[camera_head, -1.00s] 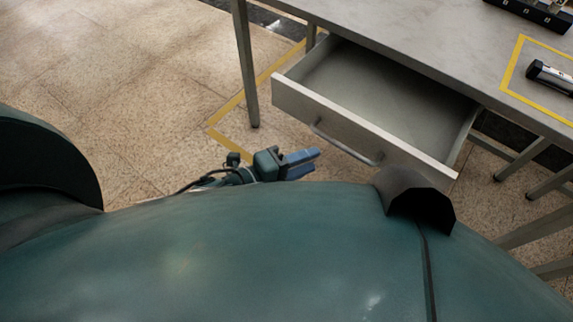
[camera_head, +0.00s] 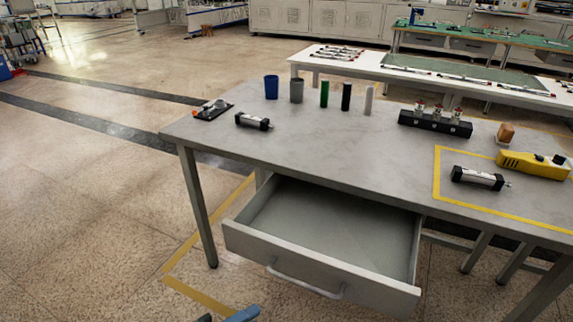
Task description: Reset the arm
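The blue fingertips of my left gripper (camera_head: 240,314) just show at the bottom edge of the head view, below and left of the open drawer. They are apart from the drawer; most of the gripper and its arm is cut off, so whether it is open or shut cannot be told. My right gripper is not in view. The drawer (camera_head: 330,240) under the grey table (camera_head: 340,150) is pulled out and looks empty. Its bar handle (camera_head: 305,285) is on the front face, with no gripper touching it.
On the table are a blue cup (camera_head: 271,87), a grey cup (camera_head: 296,90), several upright cylinders, a black rack (camera_head: 435,122), a yellow device (camera_head: 533,164) and a dark cylinder part (camera_head: 478,178) inside a yellow outline. Open floor lies left of the table.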

